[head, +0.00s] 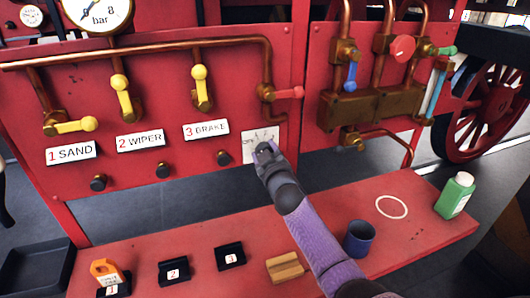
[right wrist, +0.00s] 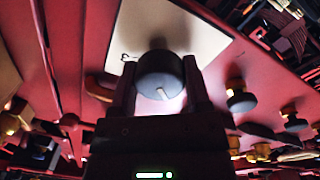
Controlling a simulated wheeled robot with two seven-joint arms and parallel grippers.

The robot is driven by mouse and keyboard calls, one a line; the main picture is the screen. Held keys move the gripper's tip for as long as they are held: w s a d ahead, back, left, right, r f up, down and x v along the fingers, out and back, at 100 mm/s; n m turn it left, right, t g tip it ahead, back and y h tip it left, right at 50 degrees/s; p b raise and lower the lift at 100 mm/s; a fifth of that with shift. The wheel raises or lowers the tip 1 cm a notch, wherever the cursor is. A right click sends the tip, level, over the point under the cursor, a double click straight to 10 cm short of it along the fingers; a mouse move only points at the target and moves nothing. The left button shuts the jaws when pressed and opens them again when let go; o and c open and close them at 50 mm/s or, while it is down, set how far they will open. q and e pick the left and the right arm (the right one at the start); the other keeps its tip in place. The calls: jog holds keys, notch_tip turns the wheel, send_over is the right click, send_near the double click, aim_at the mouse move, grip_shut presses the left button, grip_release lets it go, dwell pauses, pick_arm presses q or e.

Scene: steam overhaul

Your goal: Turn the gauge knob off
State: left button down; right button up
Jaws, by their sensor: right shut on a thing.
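The gauge knob (right wrist: 158,72) is a dark round knob with a pale pointer line on its face. It sits on a white plate (head: 247,148) on the red panel, below the 3 BRAKE label and to its right. My right gripper (head: 265,150) is shut on the knob, one finger on each side of it in the right wrist view. In that view the pointer line slants toward the lower right. In the head view my gripper hides the knob and part of the plate. The pressure gauge (head: 97,12) marked bar is cut off at the top. My left gripper is not in view.
Yellow valve levers (head: 120,82) and a red lever (head: 290,92) are on copper pipes above. Small black knobs (head: 163,170) line the panel's lower edge. On the red shelf (head: 330,210) stand a blue cup (head: 358,240), a green bottle (head: 456,195) and numbered black holders (head: 173,272).

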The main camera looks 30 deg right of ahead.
jog(key=shift+n, duration=1.2)
jog(key=o, duration=1.3)
